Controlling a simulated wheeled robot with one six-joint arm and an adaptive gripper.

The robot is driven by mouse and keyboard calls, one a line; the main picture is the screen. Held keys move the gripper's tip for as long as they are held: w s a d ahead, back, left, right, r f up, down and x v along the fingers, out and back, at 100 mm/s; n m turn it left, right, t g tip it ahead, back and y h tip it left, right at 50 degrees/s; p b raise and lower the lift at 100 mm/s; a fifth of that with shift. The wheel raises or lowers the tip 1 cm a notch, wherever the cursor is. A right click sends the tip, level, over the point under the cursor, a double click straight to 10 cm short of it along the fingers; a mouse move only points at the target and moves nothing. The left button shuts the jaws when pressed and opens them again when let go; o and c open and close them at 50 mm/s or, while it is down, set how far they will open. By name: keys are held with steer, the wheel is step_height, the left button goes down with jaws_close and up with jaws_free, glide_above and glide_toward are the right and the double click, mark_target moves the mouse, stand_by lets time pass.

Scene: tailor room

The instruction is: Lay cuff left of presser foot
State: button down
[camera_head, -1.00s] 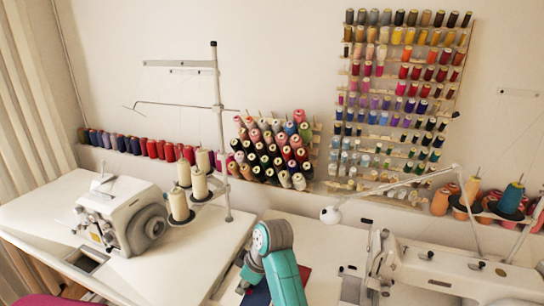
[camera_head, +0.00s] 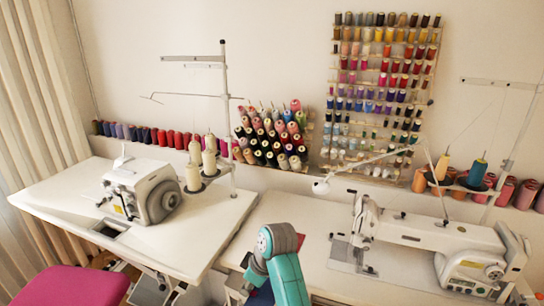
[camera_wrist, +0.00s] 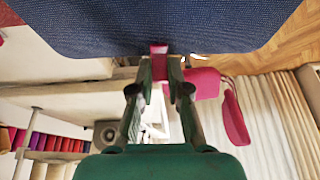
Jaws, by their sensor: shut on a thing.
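In the head view, a bit of blue cloth (camera_head: 262,294) shows beside my arm, which hides the gripper itself. The presser foot area (camera_head: 360,243) is under the left end of the white sewing machine (camera_head: 430,232) at right; the foot is too small to make out clearly.
A second white machine (camera_head: 145,192) stands on the left table (camera_head: 190,235). A magenta chair (camera_head: 75,284) is at lower left.

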steer(key=s+d+f+m+t+h, duration=0.1)
steer(key=s+d+f+m+h, duration=0.15)
steer(key=d+f+m, duration=0.75)
steer(key=s+d+f+m+t+h, duration=0.15)
steer(key=s+d+f+m, duration=0.35)
steer(key=d, duration=0.9)
steer(key=s+d+f+n, duration=0.1)
steer(key=s+f, duration=0.4)
steer(key=f, duration=0.3)
steer(key=shift+f+t, duration=0.1)
steer(key=shift+t, duration=0.15)
